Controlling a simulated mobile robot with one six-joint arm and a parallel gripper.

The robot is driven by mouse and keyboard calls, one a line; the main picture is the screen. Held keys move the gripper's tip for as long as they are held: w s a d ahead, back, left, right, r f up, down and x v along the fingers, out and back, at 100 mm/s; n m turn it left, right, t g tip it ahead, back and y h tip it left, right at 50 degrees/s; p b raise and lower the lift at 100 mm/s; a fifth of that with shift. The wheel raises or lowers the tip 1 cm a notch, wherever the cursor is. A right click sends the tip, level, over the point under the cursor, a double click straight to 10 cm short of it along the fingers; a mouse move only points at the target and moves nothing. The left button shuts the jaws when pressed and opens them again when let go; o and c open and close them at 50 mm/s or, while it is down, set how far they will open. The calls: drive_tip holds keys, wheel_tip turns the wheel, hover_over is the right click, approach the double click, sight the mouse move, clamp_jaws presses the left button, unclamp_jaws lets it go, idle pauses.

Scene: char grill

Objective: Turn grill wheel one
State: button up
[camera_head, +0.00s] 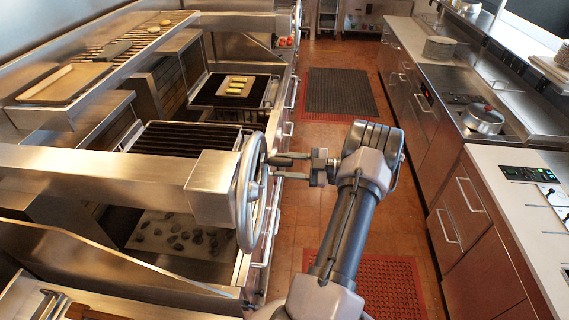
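A large silver grill wheel (244,192) stands upright on the right side of the near grill, beside a steel box housing (213,172). A dark handle sticks out from the wheel toward the right. My gripper (284,166) reaches in from the right, with its fingers pointing left at the wheel's handle. The fingertips are at or very close to the handle. At this size I cannot tell whether they are closed around it or only beside it.
Dark grates (184,139) lie behind the wheel, with coals (180,238) below. A black tray (236,92) holds several yellow pieces. A counter (505,190) with a lidded pot (483,118) runs along the right. The aisle between has a dark mat (340,92) and a red mat (392,287).

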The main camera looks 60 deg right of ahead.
drive_tip(key=shift+o, duration=0.2)
drive_tip(key=shift+s+a+r, duration=0.15)
drive_tip(key=shift+a+r, duration=0.1)
drive_tip(key=shift+a, duration=0.1)
drive_tip(key=shift+d+f, duration=0.15)
drive_tip(key=shift+d, duration=0.2)
drive_tip(key=shift+s+d, duration=0.15)
drive_tip(key=shift+d, duration=0.05)
drive_tip(key=b+v, duration=0.5)
drive_tip(key=v, duration=1.1)
drive_tip(key=shift+s, duration=0.45)
drive_tip(key=shift+a, duration=0.15)
